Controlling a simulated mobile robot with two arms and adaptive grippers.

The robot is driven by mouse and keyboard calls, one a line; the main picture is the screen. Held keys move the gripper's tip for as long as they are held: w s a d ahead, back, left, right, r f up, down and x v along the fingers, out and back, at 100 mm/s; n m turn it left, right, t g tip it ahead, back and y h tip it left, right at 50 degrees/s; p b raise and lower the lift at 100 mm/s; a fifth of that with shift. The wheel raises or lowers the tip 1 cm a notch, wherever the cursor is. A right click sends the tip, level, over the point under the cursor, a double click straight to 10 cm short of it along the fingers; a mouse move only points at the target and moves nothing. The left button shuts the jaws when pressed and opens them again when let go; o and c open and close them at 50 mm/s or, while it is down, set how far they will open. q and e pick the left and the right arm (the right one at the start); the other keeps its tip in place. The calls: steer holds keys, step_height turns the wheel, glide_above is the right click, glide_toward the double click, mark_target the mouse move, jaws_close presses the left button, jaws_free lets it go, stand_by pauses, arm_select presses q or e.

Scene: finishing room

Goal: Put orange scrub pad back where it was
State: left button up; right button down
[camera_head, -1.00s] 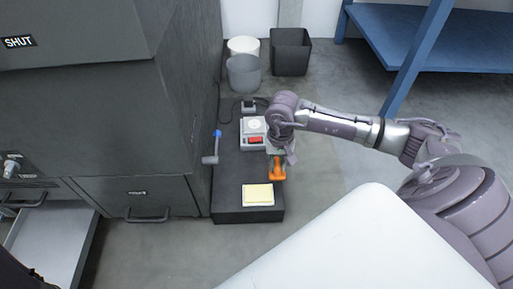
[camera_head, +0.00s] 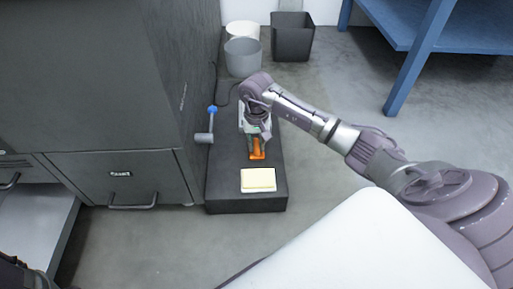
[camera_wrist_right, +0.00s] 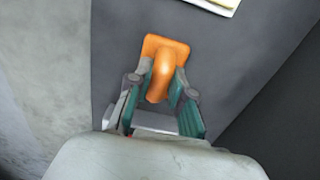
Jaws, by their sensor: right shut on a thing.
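The orange scrub pad (camera_head: 257,154) is over the low black platform (camera_head: 228,185), beyond the yellow sponge. My right gripper (camera_head: 257,143) is shut on its raised grip. In the right wrist view the pad (camera_wrist_right: 156,45) has a flat square base, and its rounded grip is between the two fingers of the gripper (camera_wrist_right: 161,88). I cannot tell whether the base touches the platform. My left gripper does not show.
A yellow sponge on a white base (camera_head: 258,179) lies near the platform's front. A blue-knobbed lever (camera_head: 206,130) is left of the platform, by the dark cabinet (camera_head: 120,180). Bins (camera_head: 243,57) stand behind. Floor to the right is clear, before a blue table (camera_head: 405,85).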

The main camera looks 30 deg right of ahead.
mark_target(257, 143)
steer(key=shift+r, duration=0.15)
steer(key=c, duration=1.5)
jaws_free()
steer(key=shift+f, duration=0.2)
steer(key=o, duration=0.5)
steer(key=shift+c, duration=0.2)
step_height(257, 143, up, 12)
steer(key=p, duration=0.9)
steer(key=shift+r, duration=0.2)
